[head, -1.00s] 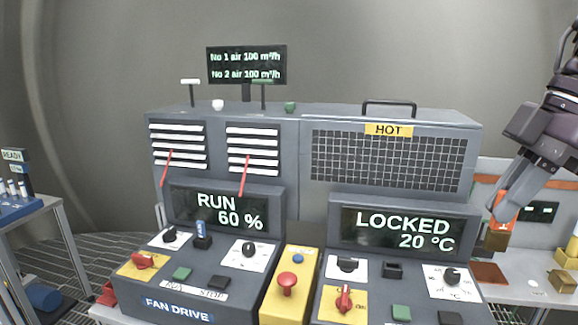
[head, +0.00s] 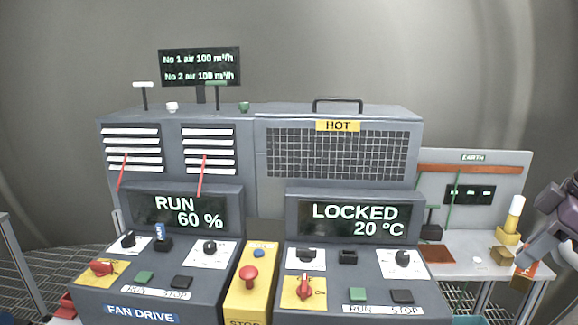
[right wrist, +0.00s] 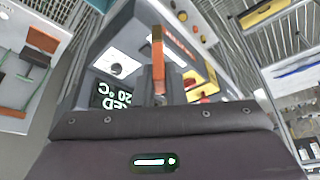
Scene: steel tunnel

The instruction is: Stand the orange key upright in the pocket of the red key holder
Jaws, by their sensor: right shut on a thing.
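My right gripper (head: 534,258) is at the right edge of the head view, shut on the orange key (head: 530,269). The key has an orange part and a brown block-like end that hangs below the fingers. In the right wrist view the orange key (right wrist: 173,48) juts out beyond the gripper (right wrist: 158,88). A small red object (head: 67,304) at the lower left of the head view, beside the fan console, is cut off by console and frame edge. I cannot tell whether it is the red key holder; no pocket shows. My left gripper is out of view.
The fan console (head: 150,285) has a blue key (head: 160,232) standing in a black socket. The heater console (head: 330,290) has a black socket (head: 348,257). A yellow stop pedestal (head: 247,290) stands between them. The right bench holds a brown-red plate (head: 437,254) and a brass block (head: 502,256).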

